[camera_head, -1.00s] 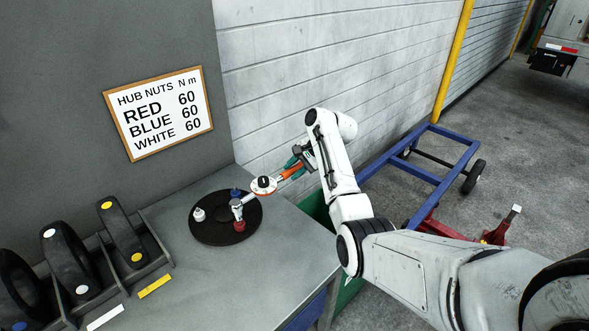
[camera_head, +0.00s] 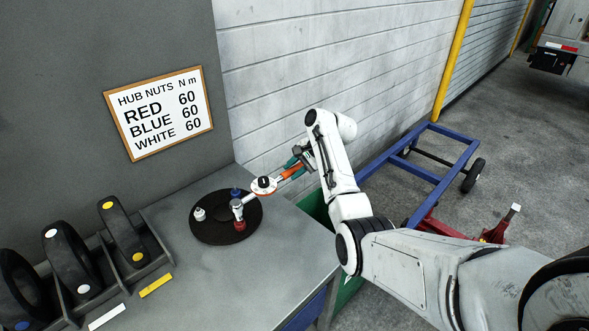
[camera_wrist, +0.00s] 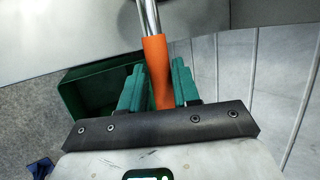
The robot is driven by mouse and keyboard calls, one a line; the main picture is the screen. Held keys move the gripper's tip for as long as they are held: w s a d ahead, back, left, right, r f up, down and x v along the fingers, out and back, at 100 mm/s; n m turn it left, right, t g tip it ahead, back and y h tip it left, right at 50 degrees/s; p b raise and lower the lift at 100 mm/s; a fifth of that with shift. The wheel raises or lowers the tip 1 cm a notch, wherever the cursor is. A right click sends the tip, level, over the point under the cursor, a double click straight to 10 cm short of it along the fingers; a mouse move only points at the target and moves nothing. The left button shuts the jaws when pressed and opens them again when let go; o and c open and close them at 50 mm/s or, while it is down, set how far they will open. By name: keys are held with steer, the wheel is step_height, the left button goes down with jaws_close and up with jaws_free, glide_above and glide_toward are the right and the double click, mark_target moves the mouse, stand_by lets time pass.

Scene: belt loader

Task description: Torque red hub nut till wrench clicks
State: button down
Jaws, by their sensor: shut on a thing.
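The torque wrench, with an orange grip (camera_wrist: 158,72) and a round white dial (camera_head: 263,185), reaches from my gripper to the black hub disc (camera_head: 212,237). My gripper (camera_wrist: 158,88) has green fingers and is shut on the orange grip; it also shows in the head view (camera_head: 300,160). The wrench's silver socket end (camera_head: 237,207) stands over the disc, at or right by the red nut (camera_head: 240,225). I cannot tell how fully it seats. The blue nut (camera_head: 234,192) is behind it and the white nut (camera_head: 199,214) is at the left. The dial reading is too small to read.
A sign (camera_head: 160,114) on the grey panel lists red, blue and white at 60 N m. Black wheels stand in a rack (camera_head: 152,268) at the left. A blue cart frame (camera_head: 425,180) and a green bin (camera_wrist: 85,88) are near my arm. The bench front is clear.

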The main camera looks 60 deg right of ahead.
steer(key=shift+f+b, duration=0.45)
steer(key=shift+f, duration=0.5)
stand_by(0.8)
steer(key=shift+s+a+r+p, duration=0.1)
steer(key=shift+s+p, duration=0.2)
steer(key=shift+p, duration=0.5)
steer(key=shift+s+a+m+h+p, duration=0.2)
steer(key=shift+s+m+h+p, duration=0.3)
steer(key=shift+p, duration=0.45)
steer(key=shift+s, duration=0.1)
steer(key=shift+s+a+p, duration=0.1)
steer(key=shift+s+p, duration=0.1)
steer(key=shift+p, duration=0.15)
steer(key=shift+s+a+m+p, duration=0.35)
steer(key=shift+s+m+p, duration=0.3)
steer(key=shift+p, duration=0.55)
steer(key=shift+s+f, duration=0.15)
steer(key=shift+f, duration=0.05)
steer(key=shift+s+a+m+h+p, duration=0.5)
steer(key=shift+s+h, duration=0.1)
steer(key=shift+s, duration=0.2)
